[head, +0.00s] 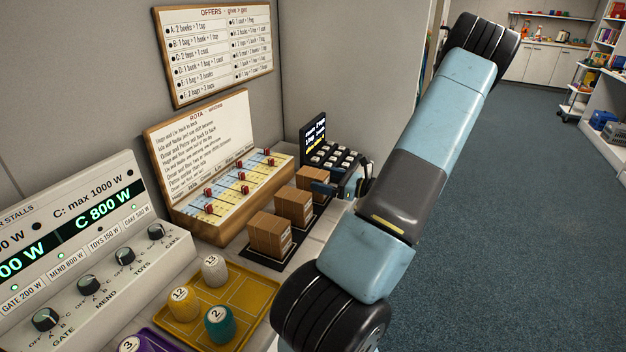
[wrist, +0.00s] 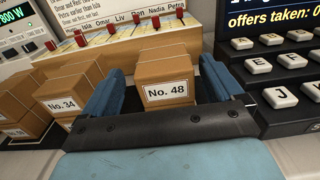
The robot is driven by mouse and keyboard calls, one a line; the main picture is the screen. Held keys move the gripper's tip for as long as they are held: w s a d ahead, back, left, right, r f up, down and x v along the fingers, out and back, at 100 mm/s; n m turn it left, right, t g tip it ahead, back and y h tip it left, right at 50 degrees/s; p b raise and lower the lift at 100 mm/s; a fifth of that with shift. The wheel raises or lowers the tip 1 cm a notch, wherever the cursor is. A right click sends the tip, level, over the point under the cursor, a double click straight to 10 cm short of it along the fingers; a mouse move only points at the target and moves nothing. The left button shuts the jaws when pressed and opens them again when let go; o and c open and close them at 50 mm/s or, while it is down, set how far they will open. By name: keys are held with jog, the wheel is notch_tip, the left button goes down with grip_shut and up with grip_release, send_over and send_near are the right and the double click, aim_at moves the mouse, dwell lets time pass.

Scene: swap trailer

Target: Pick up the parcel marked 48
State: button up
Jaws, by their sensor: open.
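The parcel marked 48 (wrist: 167,75) is a brown cardboard box with a white "No. 48" label facing my wrist camera. My gripper (wrist: 157,86) is open, with one blue finger on each side of this parcel and a visible gap on both sides. Its lower part is hidden behind my gripper's dark palm edge. In the head view, my gripper (head: 340,188) is at the far end of the parcel row, beside the farthest parcel (head: 309,179), whose label does not show there.
A parcel marked 34 (wrist: 62,95) stands to the left, with more boxes beyond it. The rota board (wrist: 130,42) with red pegs is behind. A black keypad (wrist: 275,70) stands close on the right. A yellow tray (head: 245,296) with numbered pieces is nearer the head camera.

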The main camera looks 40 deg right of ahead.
aim_at(300, 170)
jog(key=x, duration=0.4)
jog(key=shift+w+r, duration=0.35)
jog(key=shift+w, duration=0.1)
jog(key=shift+c, duration=0.3)
jog(key=c, duration=1.1)
